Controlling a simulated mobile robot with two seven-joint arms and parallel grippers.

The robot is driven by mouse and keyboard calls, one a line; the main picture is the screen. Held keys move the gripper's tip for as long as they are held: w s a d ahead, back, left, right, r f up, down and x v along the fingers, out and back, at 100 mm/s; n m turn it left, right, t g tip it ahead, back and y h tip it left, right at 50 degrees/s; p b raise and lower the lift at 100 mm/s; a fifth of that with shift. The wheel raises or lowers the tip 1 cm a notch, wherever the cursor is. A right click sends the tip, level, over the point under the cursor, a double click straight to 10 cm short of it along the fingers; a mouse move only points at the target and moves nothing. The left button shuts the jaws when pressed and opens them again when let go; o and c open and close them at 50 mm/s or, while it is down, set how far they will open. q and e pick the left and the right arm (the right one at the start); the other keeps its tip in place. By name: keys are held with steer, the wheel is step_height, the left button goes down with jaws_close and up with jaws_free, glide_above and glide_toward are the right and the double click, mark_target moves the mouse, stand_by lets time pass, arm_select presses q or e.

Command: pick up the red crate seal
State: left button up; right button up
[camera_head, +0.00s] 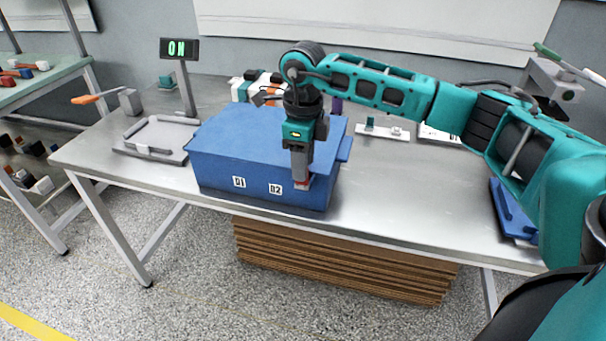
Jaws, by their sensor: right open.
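The blue crate (232,152) stands on the metal table, with white labels reading 01 and 02 on its front. The red crate seal (303,183) shows as a small red patch at the crate's front, right of the 02 label. My right gripper (301,177) points straight down at the seal, with its fingertips right at it. It is open. The fingers hide most of the seal, and I cannot tell whether they touch it. My left gripper is not in view.
A grey tray-like fixture (158,138) lies left of the crate, with an ON display (180,49) behind it. A small white plate (382,132) lies behind right. A blue object (511,212) sits at the right table edge. The table front right of the crate is clear.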

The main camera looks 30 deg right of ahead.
steer(key=shift+f, duration=0.3)
steer(key=shift+c, duration=0.2)
jaws_close()
